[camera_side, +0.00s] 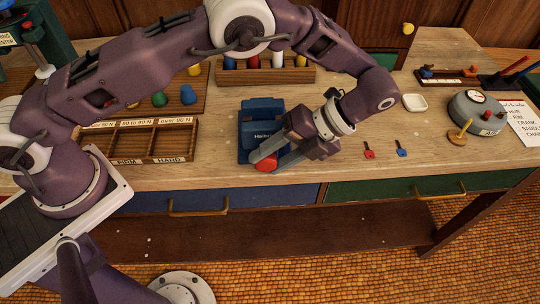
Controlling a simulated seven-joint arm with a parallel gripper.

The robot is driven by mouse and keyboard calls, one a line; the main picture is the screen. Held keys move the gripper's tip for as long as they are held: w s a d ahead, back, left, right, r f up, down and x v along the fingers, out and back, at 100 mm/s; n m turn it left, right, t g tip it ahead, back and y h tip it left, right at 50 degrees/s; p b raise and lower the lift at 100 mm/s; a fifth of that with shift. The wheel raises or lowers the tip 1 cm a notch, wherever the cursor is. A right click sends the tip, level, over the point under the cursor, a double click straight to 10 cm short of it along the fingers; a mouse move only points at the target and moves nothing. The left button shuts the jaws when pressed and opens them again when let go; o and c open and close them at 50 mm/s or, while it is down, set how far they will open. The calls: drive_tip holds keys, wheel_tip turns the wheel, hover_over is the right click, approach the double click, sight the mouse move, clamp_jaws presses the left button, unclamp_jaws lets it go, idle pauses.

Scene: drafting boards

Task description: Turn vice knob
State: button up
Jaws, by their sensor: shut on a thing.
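The blue vice (262,112) stands on the wooden bench near its front edge, in the middle of the side view. Its red knob (265,163) is at the front, facing the bench edge. My gripper (268,160) reaches in from the right, tilted down, and its fingers are shut on the red knob. My gripper and wrist cover the right part of the vice. How far the knob is turned cannot be told.
A divided wooden tray (180,158) is left of the vice. A wooden rack (262,75) with coloured pegs stands behind. A red key (369,150), a blue key (401,149) and a grey gauge device (477,112) are to the right. Bench between is mostly clear.

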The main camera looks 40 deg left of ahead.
drive_tip(key=shift+d+f+g+y, duration=0.1)
drive_tip(key=shift+g+y, duration=0.3)
idle(0.4)
drive_tip(key=o, duration=1.4)
drive_tip(key=shift+c, duration=0.2)
